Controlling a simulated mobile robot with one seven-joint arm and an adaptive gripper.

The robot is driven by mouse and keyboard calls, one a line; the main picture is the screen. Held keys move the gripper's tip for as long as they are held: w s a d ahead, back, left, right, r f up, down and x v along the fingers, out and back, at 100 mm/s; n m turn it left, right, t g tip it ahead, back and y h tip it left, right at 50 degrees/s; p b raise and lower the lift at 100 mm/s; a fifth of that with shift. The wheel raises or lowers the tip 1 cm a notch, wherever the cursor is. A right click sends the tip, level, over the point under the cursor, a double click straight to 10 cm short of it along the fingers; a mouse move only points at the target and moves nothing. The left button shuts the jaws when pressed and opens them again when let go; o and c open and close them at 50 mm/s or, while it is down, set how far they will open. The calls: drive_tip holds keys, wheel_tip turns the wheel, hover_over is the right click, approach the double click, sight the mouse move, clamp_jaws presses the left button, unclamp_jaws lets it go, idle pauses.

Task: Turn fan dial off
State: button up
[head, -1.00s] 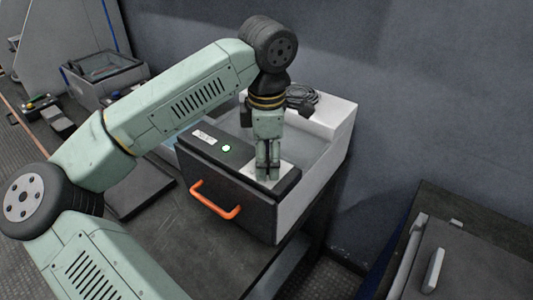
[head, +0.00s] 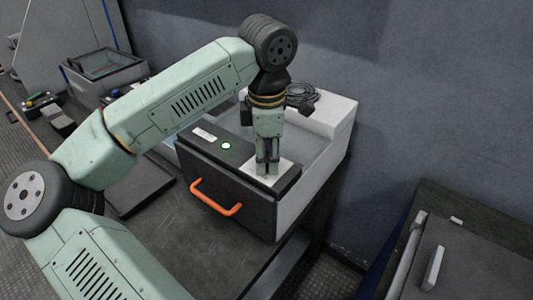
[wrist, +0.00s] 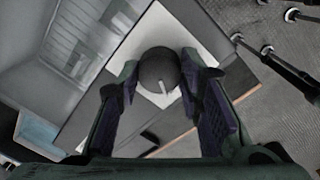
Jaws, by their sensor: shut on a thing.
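The fan dial (wrist: 160,72) is a round dark knob with a light pointer mark, set on a white square plate. It shows in the wrist view between my two fingers. My gripper (head: 267,170) points straight down over the white plate (head: 284,171) on top of the black-fronted box. The gripper is shut on the dial, one finger on each side of it. In the head view the fingers hide the dial. The pointer mark is tilted slightly off the upright in the wrist view.
The box has an orange handle (head: 216,198) on its black front and a lit green-white button (head: 226,146) on top. A grey bench (head: 440,255) stands at the right, with a floor gap between.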

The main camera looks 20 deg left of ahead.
drive_tip(key=shift+f+n+b, duration=0.1)
drive_tip(key=shift+n+b, duration=0.2)
drive_tip(key=shift+b, duration=0.1)
drive_tip(key=shift+f+n+b, duration=0.1)
drive_tip(key=shift+n+b, duration=0.7)
drive_tip(key=shift+b, duration=0.2)
drive_tip(key=n+b, duration=0.2)
drive_tip(key=shift+n, duration=0.4)
drive_tip(key=n+b, duration=0.2)
drive_tip(key=n, duration=0.1)
drive_tip(key=shift+w+r+n+g+y+b, duration=0.15)
drive_tip(key=shift+n+b, duration=0.15)
drive_tip(key=shift+n, duration=0.6)
drive_tip(key=shift+s+r+n+g+y+b, duration=0.15)
drive_tip(key=shift+n+b, duration=0.1)
drive_tip(key=shift+n, duration=0.65)
drive_tip(key=shift+w+d+n, duration=0.1)
drive_tip(key=shift+n, duration=0.2)
drive_tip(key=o, duration=1.2)
drive_tip(key=shift+f, duration=0.1)
drive_tip(key=shift+c, duration=0.2)
